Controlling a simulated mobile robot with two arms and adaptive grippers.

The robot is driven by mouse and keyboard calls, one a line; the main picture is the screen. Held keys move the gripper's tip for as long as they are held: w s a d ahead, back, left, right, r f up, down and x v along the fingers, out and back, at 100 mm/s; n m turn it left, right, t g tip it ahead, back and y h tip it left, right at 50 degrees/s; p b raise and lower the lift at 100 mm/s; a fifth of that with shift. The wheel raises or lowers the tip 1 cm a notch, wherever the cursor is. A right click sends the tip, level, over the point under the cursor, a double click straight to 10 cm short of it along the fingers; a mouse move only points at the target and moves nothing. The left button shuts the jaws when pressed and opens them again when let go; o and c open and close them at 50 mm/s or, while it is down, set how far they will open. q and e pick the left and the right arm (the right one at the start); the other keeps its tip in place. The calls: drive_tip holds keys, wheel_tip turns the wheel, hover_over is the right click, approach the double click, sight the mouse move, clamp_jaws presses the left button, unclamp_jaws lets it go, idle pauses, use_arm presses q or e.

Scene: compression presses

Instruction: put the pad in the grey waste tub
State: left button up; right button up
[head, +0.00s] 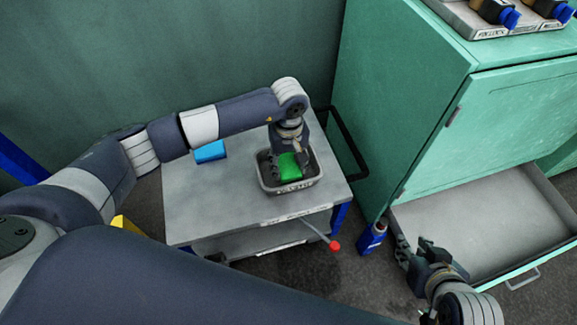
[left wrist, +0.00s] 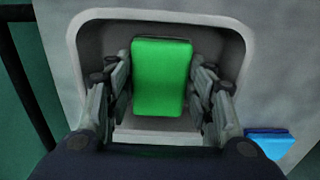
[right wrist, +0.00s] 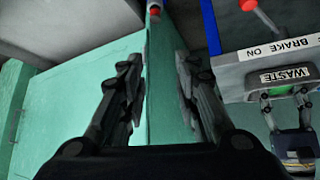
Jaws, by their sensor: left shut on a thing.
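The green pad (head: 289,167) is between the fingers of my left gripper (head: 288,160), which is shut on it. The pad also shows in the left wrist view (left wrist: 162,78), with a finger against each side. The gripper and pad are over and within the rim of the grey waste tub (head: 314,184). I cannot tell whether the pad touches the tub's floor. The tub's label reads WASTE in the right wrist view (right wrist: 288,75). My right gripper (head: 416,250) is open and empty, away from the cart, near the open drawer.
The tub stands on a grey cart top (head: 215,215), with a blue block (head: 210,152) to its left. A red-knobbed lever (head: 334,246) juts from the cart's front. A green cabinet (head: 410,90) stands at right with its drawer (head: 480,225) open.

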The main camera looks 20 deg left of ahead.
use_arm(q)
drive_tip(key=shift+f, duration=0.45)
use_arm(e)
drive_tip(key=shift+w+a+r, duration=0.15)
drive_tip(key=shift+w+r, duration=0.15)
drive_tip(key=shift+w, duration=0.2)
use_arm(q)
drive_tip(key=shift+f, duration=0.15)
drive_tip(key=o, duration=0.9)
drive_tip(key=shift+o, duration=0.2)
use_arm(e)
drive_tip(key=shift+w+a+r+t, duration=0.2)
drive_tip(key=shift+w+r+t, duration=0.15)
drive_tip(key=shift+w+t, duration=0.15)
